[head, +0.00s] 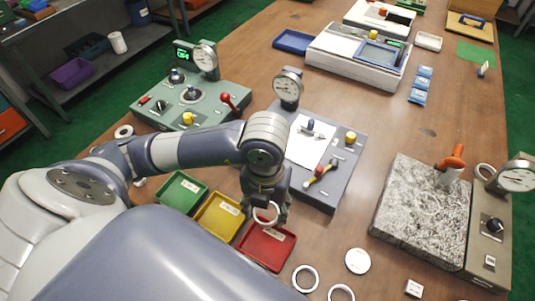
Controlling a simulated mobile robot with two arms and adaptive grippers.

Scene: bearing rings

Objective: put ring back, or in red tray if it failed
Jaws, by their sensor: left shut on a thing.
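My left gripper (266,208) reaches in from the left and points down, shut on a metal ring (266,221). The ring hangs tilted in its fingers above the table, near the gap between the yellow tray (208,233) and the red tray (245,254); its height over them is hard to judge. The red tray carries a white label and shows no ring in its visible part. The green tray (163,199) stands left of the yellow one. My right gripper is not in view.
More rings (296,277) lie at the front, beside a pale disc (357,261). A blue-grey gauge station (325,192) stands just behind the gripper, a green one (145,113) at left. A granite plate (410,220) fills the right. Bare wood lies between.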

